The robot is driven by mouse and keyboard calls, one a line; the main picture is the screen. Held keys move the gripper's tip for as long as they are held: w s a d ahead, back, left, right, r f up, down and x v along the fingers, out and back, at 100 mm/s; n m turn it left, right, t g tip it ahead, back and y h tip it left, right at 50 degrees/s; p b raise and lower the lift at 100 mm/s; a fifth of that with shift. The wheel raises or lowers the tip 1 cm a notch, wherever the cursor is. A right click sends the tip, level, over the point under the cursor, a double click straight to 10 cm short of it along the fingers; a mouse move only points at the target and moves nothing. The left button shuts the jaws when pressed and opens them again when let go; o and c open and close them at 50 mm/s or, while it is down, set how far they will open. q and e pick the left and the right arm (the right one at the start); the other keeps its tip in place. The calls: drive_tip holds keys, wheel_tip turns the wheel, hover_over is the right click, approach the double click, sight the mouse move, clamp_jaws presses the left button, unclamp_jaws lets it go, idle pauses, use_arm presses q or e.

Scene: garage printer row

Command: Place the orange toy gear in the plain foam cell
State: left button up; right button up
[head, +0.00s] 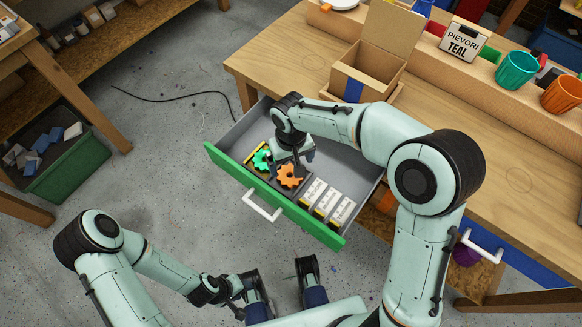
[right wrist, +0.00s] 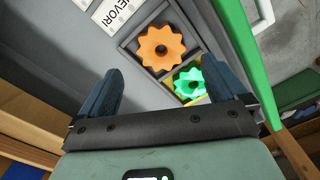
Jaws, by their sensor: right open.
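The orange toy gear (head: 290,176) lies flat at a dark, plain foam cell in the open drawer; it also shows in the right wrist view (right wrist: 161,47). I cannot tell how deep it sits. The green gear (head: 262,159) is in the adjoining cell, which has yellow edging (right wrist: 203,99). My right gripper (head: 290,158) is over the gears, with its fingers apart. In the right wrist view, nothing is between the fingers (right wrist: 166,70) and both gears lie beyond them. My left gripper (head: 240,287) is low in the head view, away from the drawer; its jaws are unclear.
The grey drawer has a green front (head: 228,180) and a white handle (head: 262,207). White labelled boxes (head: 327,203) stand beside the gears. On the workbench (head: 460,130) are an open cardboard box (head: 372,75), a teal cup (head: 516,70) and an orange cup (head: 563,93).

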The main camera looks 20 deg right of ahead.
wheel_tip(320, 180, up, 6)
drive_tip(key=p, duration=0.1)
drive_tip(key=shift+r, duration=0.2)
idle(0.5)
